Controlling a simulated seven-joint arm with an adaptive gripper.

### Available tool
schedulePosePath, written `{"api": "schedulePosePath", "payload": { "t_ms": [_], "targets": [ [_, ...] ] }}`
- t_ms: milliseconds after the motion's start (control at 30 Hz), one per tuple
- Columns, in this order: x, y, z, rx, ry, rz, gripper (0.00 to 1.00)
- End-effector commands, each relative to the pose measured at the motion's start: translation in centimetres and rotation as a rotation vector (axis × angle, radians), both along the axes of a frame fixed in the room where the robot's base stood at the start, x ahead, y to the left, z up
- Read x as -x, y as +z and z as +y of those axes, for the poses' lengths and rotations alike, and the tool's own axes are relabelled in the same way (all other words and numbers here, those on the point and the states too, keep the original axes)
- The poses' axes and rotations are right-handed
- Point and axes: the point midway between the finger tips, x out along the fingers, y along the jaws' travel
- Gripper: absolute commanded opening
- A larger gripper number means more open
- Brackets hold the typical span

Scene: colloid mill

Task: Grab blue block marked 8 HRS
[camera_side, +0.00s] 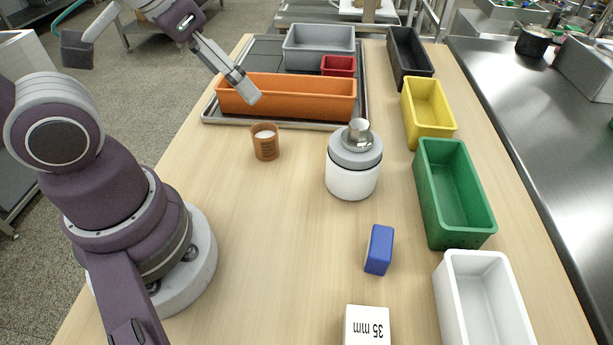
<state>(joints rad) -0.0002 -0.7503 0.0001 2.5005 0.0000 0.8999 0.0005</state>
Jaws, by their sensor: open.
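A blue block (379,250) stands on the wooden table, right of centre and toward the front. No marking can be read on the faces that show. My gripper (247,92) is at the upper left, in front of or above the orange bin, far from the blue block. It is open and I see nothing in it.
A white block marked 35 mm (366,326) is in front of the blue block. A white and grey mill (354,165) stands behind it. Green (470,232), white (478,262) and yellow (430,132) bins line the right. A brown cup (265,147) stands near the orange bin (290,100).

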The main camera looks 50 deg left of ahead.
Motion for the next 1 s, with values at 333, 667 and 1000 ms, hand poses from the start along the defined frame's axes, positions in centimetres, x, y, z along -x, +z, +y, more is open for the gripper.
{"api": "schedulePosePath", "payload": {
  "t_ms": [333, 667, 1000],
  "targets": [
    [0.0, 0.0, 0.0, 0.0, 0.0, 0.0, 0.8],
    [0.0, 0.0, 0.0, 0.0, 0.0, 0.0, 0.91],
    [-4.7, 0.2, -4.9, -0.061, -0.322, 0.17, 0.91]
  ]
}}
